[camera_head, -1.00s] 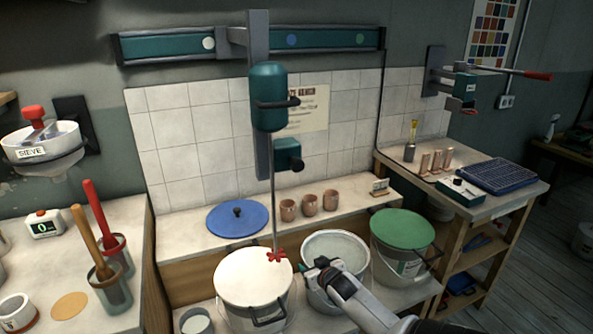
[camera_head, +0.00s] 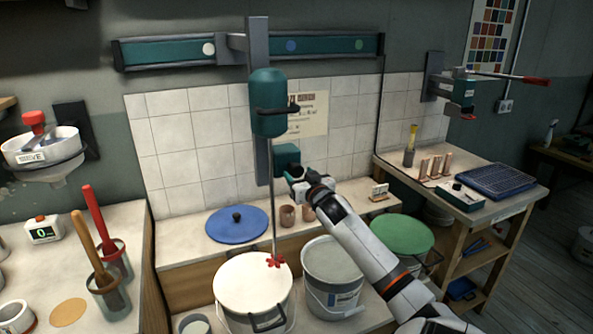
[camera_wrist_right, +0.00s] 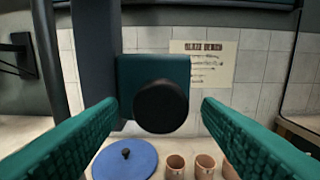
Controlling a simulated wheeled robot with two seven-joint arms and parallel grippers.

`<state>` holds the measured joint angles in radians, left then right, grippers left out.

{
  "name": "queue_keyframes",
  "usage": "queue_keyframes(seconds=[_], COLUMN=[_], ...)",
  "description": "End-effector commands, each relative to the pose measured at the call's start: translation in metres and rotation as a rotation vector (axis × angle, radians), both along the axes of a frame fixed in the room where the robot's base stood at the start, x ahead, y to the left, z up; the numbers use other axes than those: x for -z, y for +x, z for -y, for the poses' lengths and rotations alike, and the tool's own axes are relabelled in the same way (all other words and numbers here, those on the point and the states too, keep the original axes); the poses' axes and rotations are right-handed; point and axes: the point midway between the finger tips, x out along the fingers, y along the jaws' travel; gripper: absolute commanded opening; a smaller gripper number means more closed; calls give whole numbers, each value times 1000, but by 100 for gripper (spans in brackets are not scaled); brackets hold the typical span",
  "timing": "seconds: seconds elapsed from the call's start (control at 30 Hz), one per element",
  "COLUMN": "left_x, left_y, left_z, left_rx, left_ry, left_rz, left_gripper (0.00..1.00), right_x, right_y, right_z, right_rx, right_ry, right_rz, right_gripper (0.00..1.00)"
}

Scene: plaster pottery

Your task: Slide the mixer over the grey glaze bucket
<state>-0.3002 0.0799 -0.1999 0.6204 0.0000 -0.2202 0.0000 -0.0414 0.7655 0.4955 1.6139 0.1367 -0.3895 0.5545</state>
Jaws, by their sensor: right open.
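The mixer (camera_head: 268,103) has a teal motor on a grey post, hung from a wall rail (camera_head: 330,45). Its thin shaft ends in a red impeller (camera_head: 275,261) above the white bucket (camera_head: 253,280), at the left of the row. The grey glaze bucket (camera_head: 332,270) stands open just right of it. My right gripper (camera_head: 294,180) is open beside the mixer's lower teal block (camera_head: 286,155). In the right wrist view, the open fingers (camera_wrist_right: 160,106) flank the block's black knob (camera_wrist_right: 162,106), with gaps on both sides. My left gripper is out of view.
The rail carries white, blue and green dots; the post hangs between the white and blue ones. A green-lidded bucket (camera_head: 402,235) stands right of the grey one. A blue lid (camera_head: 237,223) and brown cups (camera_head: 288,215) sit on the shelf behind the buckets.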

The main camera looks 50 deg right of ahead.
Motion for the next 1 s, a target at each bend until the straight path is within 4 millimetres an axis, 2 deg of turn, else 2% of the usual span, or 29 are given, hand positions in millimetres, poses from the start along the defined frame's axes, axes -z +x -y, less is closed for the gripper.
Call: queue_keyframes(seconds=[0.1, 0.23, 0.63, 0.9, 1.0], left_x=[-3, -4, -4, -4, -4], left_y=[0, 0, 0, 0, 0], left_z=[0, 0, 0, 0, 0], left_rx=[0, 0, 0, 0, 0], left_ry=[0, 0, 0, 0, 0], left_rz=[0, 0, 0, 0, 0], left_gripper=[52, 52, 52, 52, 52], right_x=[-2, 0, 1, 1, 1], right_y=[14, 22, 25, 25, 25], right_z=[8, 13, 15, 15, 15], right_rx=[0, 1, 0, 0, 0], right_ry=[0, 1, 1, 1, 1], right_rz=[1, -1, -1, -1, -1], right_gripper=[59, 59, 57, 13, 0])
